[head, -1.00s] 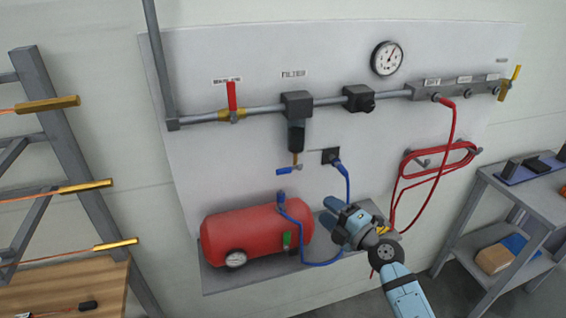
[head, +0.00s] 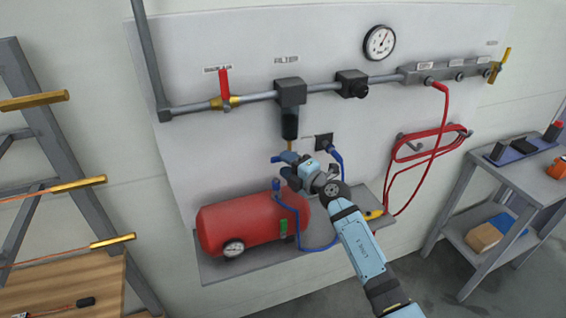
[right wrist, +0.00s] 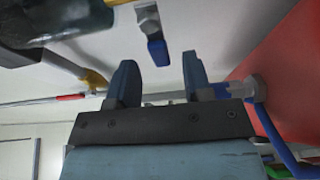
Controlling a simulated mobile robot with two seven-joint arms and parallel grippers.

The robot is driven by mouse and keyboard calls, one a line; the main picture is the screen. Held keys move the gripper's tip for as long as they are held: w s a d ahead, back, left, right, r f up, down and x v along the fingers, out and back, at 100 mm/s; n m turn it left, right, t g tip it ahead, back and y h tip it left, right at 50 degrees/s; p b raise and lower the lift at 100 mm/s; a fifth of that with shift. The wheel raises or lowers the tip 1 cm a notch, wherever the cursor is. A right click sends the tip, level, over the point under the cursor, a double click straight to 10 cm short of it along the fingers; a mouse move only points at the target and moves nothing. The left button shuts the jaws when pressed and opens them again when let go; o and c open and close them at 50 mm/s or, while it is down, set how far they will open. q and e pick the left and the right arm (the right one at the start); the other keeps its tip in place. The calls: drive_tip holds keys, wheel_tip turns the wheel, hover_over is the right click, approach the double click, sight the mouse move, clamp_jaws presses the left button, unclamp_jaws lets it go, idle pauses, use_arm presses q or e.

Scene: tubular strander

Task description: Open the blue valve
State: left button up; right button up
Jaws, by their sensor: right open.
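The blue valve (head: 276,159) is a small blue lever under the dark filter bowl (head: 290,125) on the wall panel. My right gripper (head: 287,170) is just beneath it in the head view and partly covers the valve area. In the right wrist view the blue lever (right wrist: 158,52) hangs from a grey metal fitting (right wrist: 147,14). It lies beyond the fingertips, in line with the gap between them. My left gripper is out of view.
A red tank (head: 240,222) with a blue hose sits on a shelf below. A red-handled valve (head: 224,88) is on the pipe to the left. A coiled red hose (head: 430,143) hangs to the right. A grey side table (head: 510,180) stands at far right.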

drive_tip(key=shift+x, duration=1)
clamp_jaws()
